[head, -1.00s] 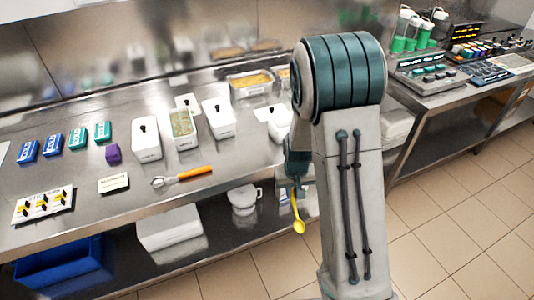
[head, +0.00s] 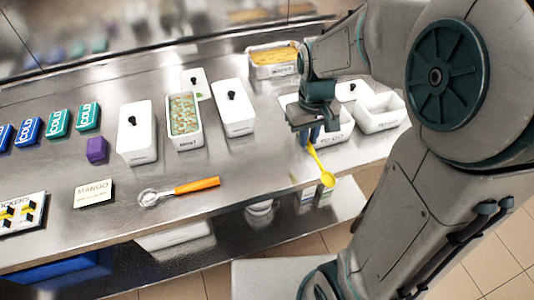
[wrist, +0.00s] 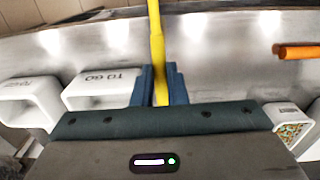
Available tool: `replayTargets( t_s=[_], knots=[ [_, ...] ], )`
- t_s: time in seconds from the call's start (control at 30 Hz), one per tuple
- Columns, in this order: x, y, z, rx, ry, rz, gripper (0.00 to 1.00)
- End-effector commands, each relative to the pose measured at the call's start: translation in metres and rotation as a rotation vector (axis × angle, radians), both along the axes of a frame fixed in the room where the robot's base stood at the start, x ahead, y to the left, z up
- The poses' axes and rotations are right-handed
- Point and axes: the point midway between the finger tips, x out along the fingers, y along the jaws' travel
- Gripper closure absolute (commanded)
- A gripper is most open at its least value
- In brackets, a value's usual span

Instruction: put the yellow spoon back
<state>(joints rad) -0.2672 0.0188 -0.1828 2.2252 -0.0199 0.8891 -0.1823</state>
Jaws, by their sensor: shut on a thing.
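The yellow spoon (head: 318,164) is held in my gripper (head: 306,136), which is shut on its handle. The spoon hangs down and slightly right, its bowl low near the counter's front edge. In the wrist view the yellow spoon (wrist: 157,45) runs up from between the blue fingers of my gripper (wrist: 158,86). My gripper is just in front of a white "TO GO" container (head: 334,132), which also shows in the wrist view (wrist: 100,92). I cannot tell whether the spoon touches the counter edge.
A second white container (head: 380,118) stands to the right. Left are an open mint container (head: 185,138), white lidded containers (head: 234,118) and a yellow-filled tray (head: 272,72). An orange-handled scoop (head: 180,190) lies on the steel counter (head: 250,172), with bare counter around it.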

Motion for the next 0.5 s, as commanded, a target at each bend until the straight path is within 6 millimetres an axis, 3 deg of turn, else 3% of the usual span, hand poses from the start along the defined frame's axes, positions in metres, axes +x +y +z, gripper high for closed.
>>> replayTargets(
  t_s=[0.3, 0.5],
  knots=[
    [0.023, 0.063, -0.04, -0.003, 0.006, 0.003, 1.0],
    [0.035, 0.094, -0.059, -0.001, 0.002, 0.001, 1.0]
  ],
)
